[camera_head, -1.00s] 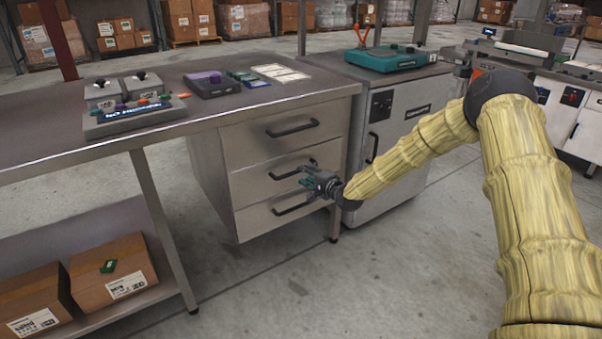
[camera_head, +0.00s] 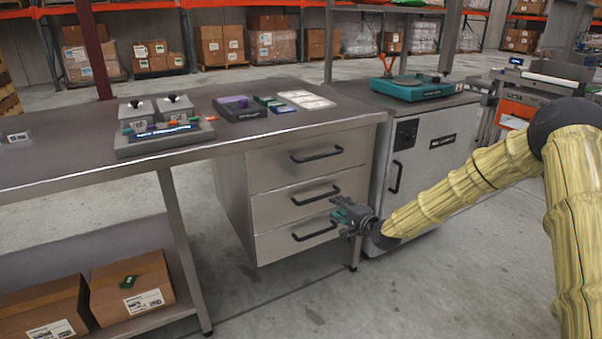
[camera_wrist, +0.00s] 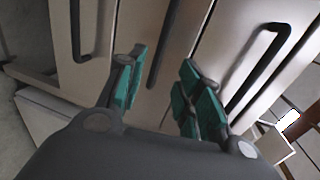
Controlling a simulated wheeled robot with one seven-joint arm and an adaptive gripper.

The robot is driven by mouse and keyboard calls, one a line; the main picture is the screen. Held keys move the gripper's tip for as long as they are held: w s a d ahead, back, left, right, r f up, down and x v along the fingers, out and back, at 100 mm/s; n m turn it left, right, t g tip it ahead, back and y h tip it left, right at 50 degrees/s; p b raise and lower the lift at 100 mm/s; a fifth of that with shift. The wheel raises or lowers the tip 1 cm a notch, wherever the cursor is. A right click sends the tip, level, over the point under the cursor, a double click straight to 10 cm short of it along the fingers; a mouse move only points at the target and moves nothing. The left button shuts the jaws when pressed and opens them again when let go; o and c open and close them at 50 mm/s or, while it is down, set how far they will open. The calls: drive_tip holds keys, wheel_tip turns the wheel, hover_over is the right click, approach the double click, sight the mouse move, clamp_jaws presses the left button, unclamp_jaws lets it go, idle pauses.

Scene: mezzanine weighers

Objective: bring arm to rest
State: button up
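My gripper (camera_head: 341,220) is at the lower right of the drawer unit (camera_head: 233,185), in front of its lowest drawer as seen in the head view. In the wrist view my gripper (camera_wrist: 160,95) has its two teal-padded fingers spread well apart. Nothing is between them; drawer fronts and dark handles show beyond. My arm, in a yellow ribbed sleeve, reaches in from the right. All three drawers look closed. I cannot tell from the head view how far the fingertips are from the drawer front.
A steel bench (camera_head: 60,160) carries a grey weigher (camera_head: 165,137), a purple-topped device (camera_head: 238,107) and white cards. A cabinet (camera_head: 425,150) with a teal scale (camera_head: 412,88) stands right of the drawers. Cardboard boxes (camera_head: 130,285) sit on the low shelf. Floor in front is clear.

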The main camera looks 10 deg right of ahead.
drive_tip(key=s+a+f+n+g, duration=0.3)
drive_tip(key=s+a+f, duration=0.2)
drive_tip(key=s+f, duration=0.6)
drive_tip(key=s+a+f+n+g, duration=0.3)
drive_tip(key=s+a+f+g, duration=0.15)
drive_tip(key=s+f, duration=0.65)
drive_tip(key=s+f+n+g+h, duration=0.2)
drive_tip(key=s+f+n, duration=0.15)
drive_tip(key=s, duration=0.95)
drive_tip(key=s+f+n+g+h, duration=0.1)
drive_tip(key=s+f+n+g, duration=0.3)
drive_tip(key=s, duration=0.9)
drive_tip(key=s+d+g+h, duration=0.2)
drive_tip(key=s, duration=1.1)
wheel_tip(320, 180, up, 25)
drive_tip(key=p, duration=2.5)
drive_tip(key=shift+w+d+p, duration=0.15)
drive_tip(key=shift+w+p, duration=0.05)
drive_tip(key=shift+p, duration=0.2)
